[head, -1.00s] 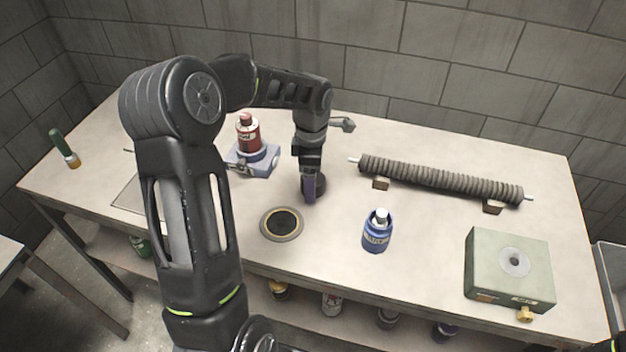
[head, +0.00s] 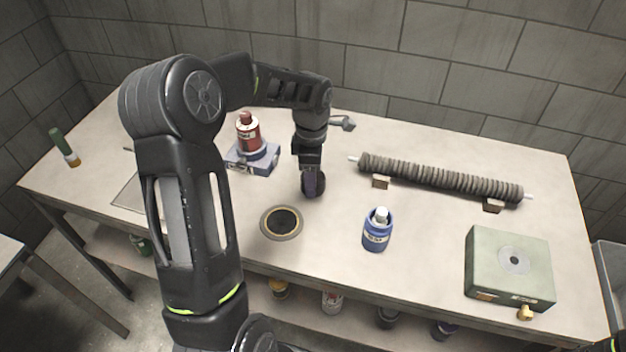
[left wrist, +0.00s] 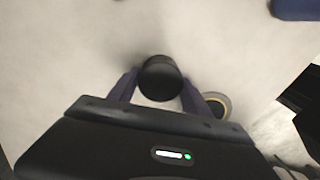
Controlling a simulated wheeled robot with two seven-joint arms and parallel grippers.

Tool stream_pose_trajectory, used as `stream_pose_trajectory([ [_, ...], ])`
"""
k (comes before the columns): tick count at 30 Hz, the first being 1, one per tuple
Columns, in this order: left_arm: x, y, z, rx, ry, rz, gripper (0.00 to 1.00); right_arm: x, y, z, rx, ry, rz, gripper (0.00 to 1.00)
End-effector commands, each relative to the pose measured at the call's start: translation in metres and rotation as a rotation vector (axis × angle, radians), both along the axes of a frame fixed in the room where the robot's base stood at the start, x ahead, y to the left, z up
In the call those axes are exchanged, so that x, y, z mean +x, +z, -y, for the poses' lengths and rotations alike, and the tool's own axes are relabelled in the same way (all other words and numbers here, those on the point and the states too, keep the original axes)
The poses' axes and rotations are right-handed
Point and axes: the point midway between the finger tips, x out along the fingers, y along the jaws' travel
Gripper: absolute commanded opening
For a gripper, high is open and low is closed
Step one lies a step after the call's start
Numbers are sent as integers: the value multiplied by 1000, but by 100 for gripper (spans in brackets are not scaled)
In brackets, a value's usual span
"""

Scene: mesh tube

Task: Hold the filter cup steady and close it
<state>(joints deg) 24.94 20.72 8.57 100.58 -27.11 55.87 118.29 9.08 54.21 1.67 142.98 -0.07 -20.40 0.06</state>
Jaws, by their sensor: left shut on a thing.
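A dark, round filter cup (head: 319,186) stands on the table in the head view, partly hidden by my left gripper (head: 310,192). In the left wrist view its black round top (left wrist: 160,78) sits between the two purplish fingers of my left gripper (left wrist: 160,85), which is shut on it. A flat round disc (head: 282,223) with a dark centre and a gold ring lies on the table just left and in front of the cup. Part of it shows in the left wrist view (left wrist: 219,101). I cannot tell whether it is the cup's lid. My right gripper is out of view.
A blue bottle (head: 377,232) stands right of the disc. A red bottle (head: 248,134) stands on a blue-grey stand behind left. A ribbed tube (head: 440,178) lies on blocks at the back right, and a green box (head: 510,268) stands front right. Table between them is clear.

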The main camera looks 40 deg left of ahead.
Motion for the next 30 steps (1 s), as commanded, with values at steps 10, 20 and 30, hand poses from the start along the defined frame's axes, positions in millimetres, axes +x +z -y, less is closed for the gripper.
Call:
stream_pose_trajectory([
  [10,0,0,0,0,0,0,18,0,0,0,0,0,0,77],
  [20,0,4,0,1,0,0,18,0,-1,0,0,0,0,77],
  [30,1,55,0,1,0,5,18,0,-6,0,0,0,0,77],
])
